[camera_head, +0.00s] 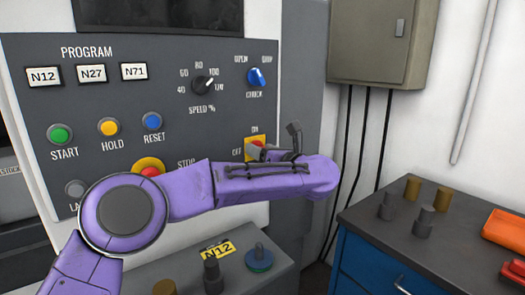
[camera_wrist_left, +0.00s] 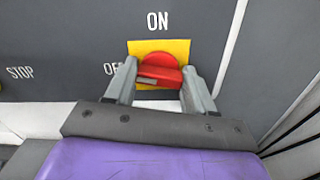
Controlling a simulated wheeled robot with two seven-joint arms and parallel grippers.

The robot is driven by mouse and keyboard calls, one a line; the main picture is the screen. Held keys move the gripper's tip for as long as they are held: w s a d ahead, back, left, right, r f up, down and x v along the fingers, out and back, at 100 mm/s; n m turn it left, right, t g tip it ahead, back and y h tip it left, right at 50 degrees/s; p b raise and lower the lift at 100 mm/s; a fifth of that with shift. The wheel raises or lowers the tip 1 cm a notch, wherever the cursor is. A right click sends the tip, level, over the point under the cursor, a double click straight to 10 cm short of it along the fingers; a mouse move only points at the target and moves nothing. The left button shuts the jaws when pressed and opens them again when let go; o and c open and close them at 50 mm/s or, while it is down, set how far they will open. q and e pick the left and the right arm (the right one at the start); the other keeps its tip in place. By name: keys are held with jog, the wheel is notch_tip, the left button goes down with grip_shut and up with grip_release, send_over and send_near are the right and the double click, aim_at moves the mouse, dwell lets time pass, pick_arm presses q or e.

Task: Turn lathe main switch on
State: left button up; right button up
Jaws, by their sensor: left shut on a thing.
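The main switch is a red rotary knob (camera_wrist_left: 160,68) on a yellow plate (camera_wrist_left: 176,47), with ON above it and OFF to its left. The yellow plate also shows on the lathe panel in the head view (camera_head: 250,143), at the panel's lower right. My left gripper (camera_wrist_left: 160,83) is shut on the red knob, one grey finger at each side of it. The knob's grip bar looks roughly level in the left wrist view. In the head view my left gripper (camera_head: 274,149) and forearm hide most of the knob. My right gripper is not in view.
The grey control panel (camera_head: 110,95) holds START, HOLD and RESET buttons, a speed dial (camera_head: 203,84) and a blue selector (camera_head: 256,78). My arm partly covers the STOP button (camera_head: 150,170). A blue cabinet (camera_head: 375,262) stands at right, below a wall box (camera_head: 375,40).

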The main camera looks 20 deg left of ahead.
pick_arm(q)
jog(key=shift+w+d+f+m+p, duration=0.1)
jog(key=shift+m+p, duration=2)
jog(key=shift+m, duration=1.75)
jog(key=shift+d+m+p, duration=0.1)
jog(key=shift+m+p, duration=2)
jog(key=shift+m, duration=1.75)
jog(key=shift+f, duration=0.1)
jog(key=o, duration=1)
jog(key=shift+o, duration=0.2)
